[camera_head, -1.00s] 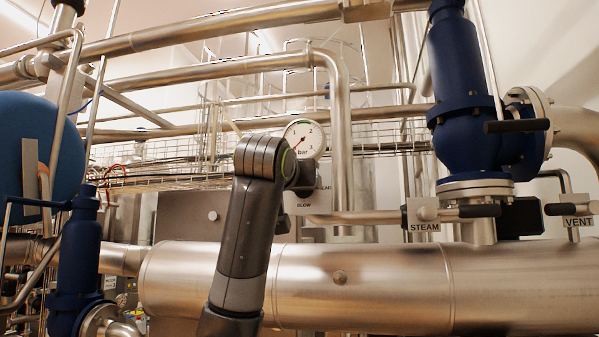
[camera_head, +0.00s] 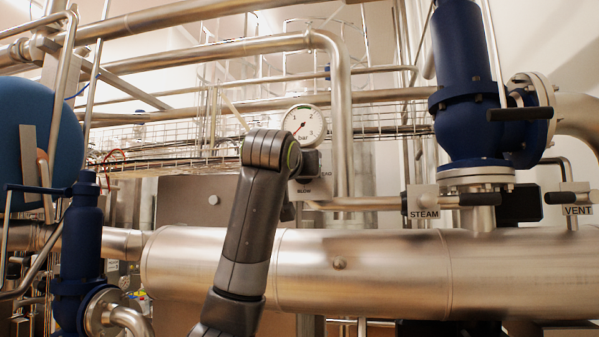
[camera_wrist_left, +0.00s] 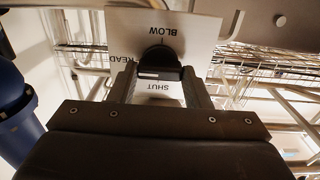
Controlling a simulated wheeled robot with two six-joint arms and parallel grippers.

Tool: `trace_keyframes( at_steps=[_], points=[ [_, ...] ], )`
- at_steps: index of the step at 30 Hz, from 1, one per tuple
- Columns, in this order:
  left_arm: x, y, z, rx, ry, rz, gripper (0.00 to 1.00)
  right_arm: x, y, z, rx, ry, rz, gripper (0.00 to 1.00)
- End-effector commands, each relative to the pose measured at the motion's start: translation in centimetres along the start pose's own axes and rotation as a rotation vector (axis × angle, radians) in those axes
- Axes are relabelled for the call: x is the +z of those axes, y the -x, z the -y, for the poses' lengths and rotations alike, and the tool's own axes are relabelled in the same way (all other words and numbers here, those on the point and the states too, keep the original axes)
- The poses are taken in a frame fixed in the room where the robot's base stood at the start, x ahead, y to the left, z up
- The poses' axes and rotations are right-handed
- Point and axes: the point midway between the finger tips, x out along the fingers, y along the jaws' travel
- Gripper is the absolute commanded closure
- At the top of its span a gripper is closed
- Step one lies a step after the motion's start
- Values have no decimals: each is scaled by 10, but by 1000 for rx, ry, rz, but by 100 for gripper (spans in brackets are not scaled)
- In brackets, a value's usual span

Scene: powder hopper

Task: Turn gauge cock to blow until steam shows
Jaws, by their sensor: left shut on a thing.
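The gauge cock (camera_wrist_left: 158,64) is a black knob with a pale bar on its near face, on a white label plate (camera_wrist_left: 198,32). The plate reads BLOW, READ and SHUT, upside down in the left wrist view. My left gripper (camera_wrist_left: 158,78) is shut on the cock, one finger on each side. I cannot tell which label the cock points to. No steam is visible. My right gripper is not in view.
A large steel pipe (camera_head: 380,265) runs across below the cock. Handles marked STEAM (camera_head: 424,213) and VENT (camera_head: 577,210) are to the right, near a blue valve (camera_head: 462,90). A blue tank (camera_head: 35,140) and blue valve (camera_head: 80,245) stand left.

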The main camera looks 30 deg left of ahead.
Motion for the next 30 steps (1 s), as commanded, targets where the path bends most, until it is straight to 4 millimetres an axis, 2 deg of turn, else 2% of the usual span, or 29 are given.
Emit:
trace_keyframes(
  at_steps=[11,30],
  points=[
    [0,0,0,1,-99,0,79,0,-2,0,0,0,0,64],
    [0,0,-1,1,-669,0,79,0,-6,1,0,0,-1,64]
  ],
)
